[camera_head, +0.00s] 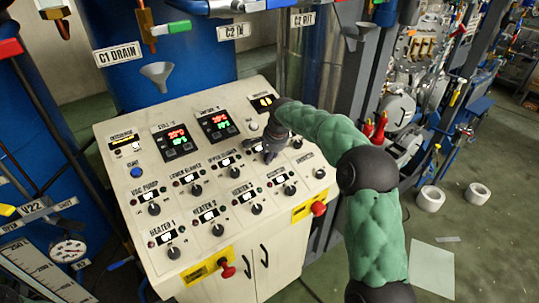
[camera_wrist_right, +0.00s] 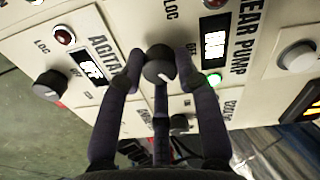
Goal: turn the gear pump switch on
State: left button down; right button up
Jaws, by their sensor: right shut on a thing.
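The gear pump switch is a round black knob (camera_wrist_right: 160,65) on the white control panel (camera_head: 116,165). The "GEAR PUMP" label (camera_wrist_right: 243,40) is beside it in the right wrist view. In the head view my right gripper (camera_head: 264,152) reaches in from the right and hides the knob. My left gripper is out of view.
The agitator knob (camera_wrist_right: 48,85) sits close by on the panel. A heater 2 knob (camera_head: 218,230) and several others fill the lower rows. White rolls (camera_head: 430,198) lie on the floor.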

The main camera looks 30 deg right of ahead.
jog(key=shift+w+d+r, duration=0.1)
jog(key=shift+d+r, duration=0.05)
jog(key=shift+r, duration=0.15)
jog(key=o, duration=1)
jog(key=shift+o, duration=0.7)
jog(key=shift+f, duration=0.2)
jog(key=shift+r, duration=0.1)
jog(key=v, duration=1.2)
